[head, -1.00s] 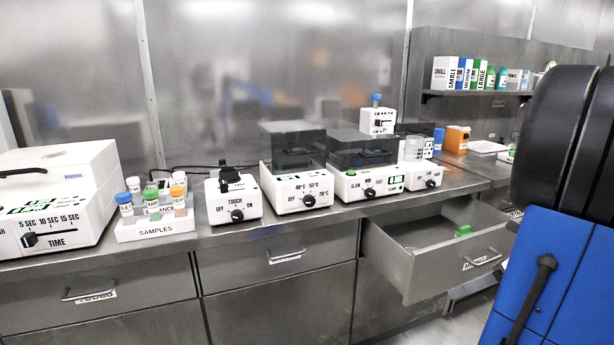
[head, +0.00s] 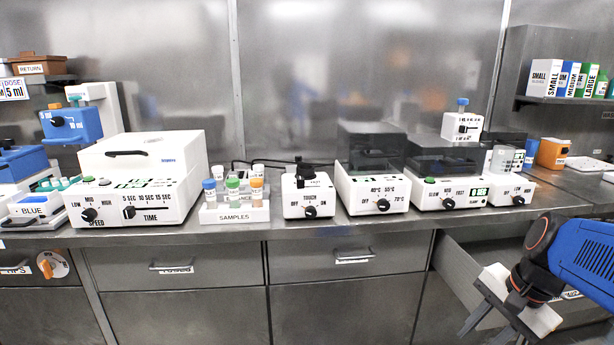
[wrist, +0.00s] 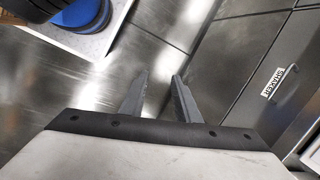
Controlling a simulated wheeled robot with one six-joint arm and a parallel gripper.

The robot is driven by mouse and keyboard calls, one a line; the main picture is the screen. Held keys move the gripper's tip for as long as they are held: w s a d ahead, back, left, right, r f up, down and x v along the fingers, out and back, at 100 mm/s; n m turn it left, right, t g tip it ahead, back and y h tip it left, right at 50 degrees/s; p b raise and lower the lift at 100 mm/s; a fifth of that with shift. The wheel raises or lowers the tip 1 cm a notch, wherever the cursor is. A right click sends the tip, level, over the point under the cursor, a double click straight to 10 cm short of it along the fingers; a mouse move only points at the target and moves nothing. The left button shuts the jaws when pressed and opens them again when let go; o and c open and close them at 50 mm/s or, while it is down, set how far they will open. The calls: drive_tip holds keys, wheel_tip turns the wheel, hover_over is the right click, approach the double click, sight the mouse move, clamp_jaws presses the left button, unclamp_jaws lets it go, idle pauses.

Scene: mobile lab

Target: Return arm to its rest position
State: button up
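My gripper (head: 488,328) is at the lower right of the head view, at the end of my blue and black arm, low in front of the bench. It also shows in the wrist view (wrist: 157,84), where its two grey fingers stand apart with nothing between them. The fingers point over bare grey floor and dark cabinet fronts. The open drawer (head: 458,275) lies behind my arm in the head view, and its inside is mostly hidden.
The steel bench (head: 300,232) carries a centrifuge-like white machine (head: 150,180), a samples rack (head: 235,214) and several white devices with dials. A shelf of boxes (head: 565,101) is at the upper right. Closed drawers (head: 172,272) line the front. A labelled drawer front (wrist: 285,85) is right of my fingers.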

drive_tip(key=s+a+r+n+t+h, duration=0.1)
drive_tip(key=a+n, duration=0.5)
drive_tip(key=n, duration=0.7)
drive_tip(key=s+t+h, duration=0.1)
drive_tip(key=s, duration=0.1)
drive_tip(key=shift+s+r+t, duration=0.3)
drive_tip(key=shift+s+r, duration=0.1)
